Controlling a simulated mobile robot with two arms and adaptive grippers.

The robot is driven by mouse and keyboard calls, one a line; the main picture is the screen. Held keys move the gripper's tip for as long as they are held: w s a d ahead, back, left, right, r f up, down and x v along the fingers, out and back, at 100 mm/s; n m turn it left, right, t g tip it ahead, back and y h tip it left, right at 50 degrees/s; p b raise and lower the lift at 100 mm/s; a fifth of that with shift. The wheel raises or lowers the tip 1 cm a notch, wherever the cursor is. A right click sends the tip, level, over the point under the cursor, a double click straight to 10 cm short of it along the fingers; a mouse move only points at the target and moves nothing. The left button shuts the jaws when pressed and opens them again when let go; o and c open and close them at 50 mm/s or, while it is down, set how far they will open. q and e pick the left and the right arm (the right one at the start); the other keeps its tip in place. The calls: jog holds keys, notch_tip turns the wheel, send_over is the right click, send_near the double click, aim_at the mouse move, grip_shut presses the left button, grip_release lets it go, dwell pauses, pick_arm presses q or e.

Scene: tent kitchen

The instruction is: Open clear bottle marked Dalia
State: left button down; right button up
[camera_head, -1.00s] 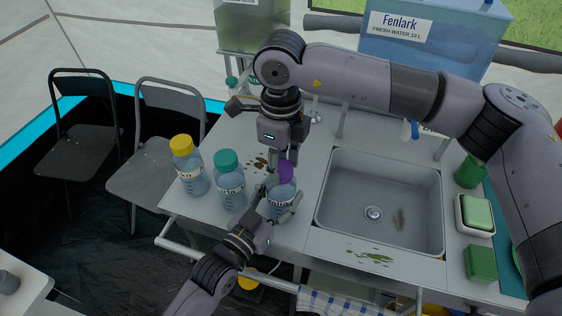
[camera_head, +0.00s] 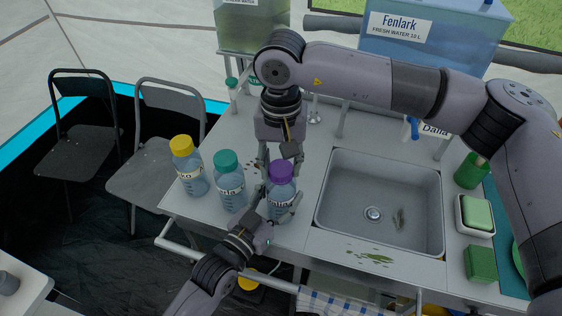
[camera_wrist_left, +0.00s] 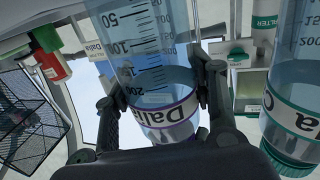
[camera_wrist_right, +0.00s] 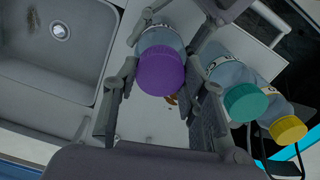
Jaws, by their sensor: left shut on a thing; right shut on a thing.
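The clear Dalia bottle (camera_head: 281,207), with a purple-edged label, stands upright near the counter's front edge, left of the sink. Its purple cap (camera_head: 281,172) sits at its top; I cannot tell whether it is loose. My left gripper (camera_head: 272,214) is shut on the bottle's body from the front. The left wrist view shows a finger on each side of the bottle (camera_wrist_left: 165,100). My right gripper (camera_head: 281,163) comes from above and is shut on the purple cap, which shows between its fingers in the right wrist view (camera_wrist_right: 160,70).
A teal-capped bottle (camera_head: 231,187) stands close left of the Dalia bottle, with a yellow-capped bottle (camera_head: 190,170) beyond it. The sink (camera_head: 350,195) is to the right. A water tank (camera_head: 425,40) stands behind.

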aim_at(281, 167)
jog(key=n, duration=0.6)
jog(key=shift+r, duration=0.2)
dwell(0.4)
jog(key=shift+r, duration=0.95)
jog(key=shift+r, duration=0.1)
jog(key=shift+r, duration=1.9)
pick_arm(q)
jog(key=c, duration=0.6)
grip_release()
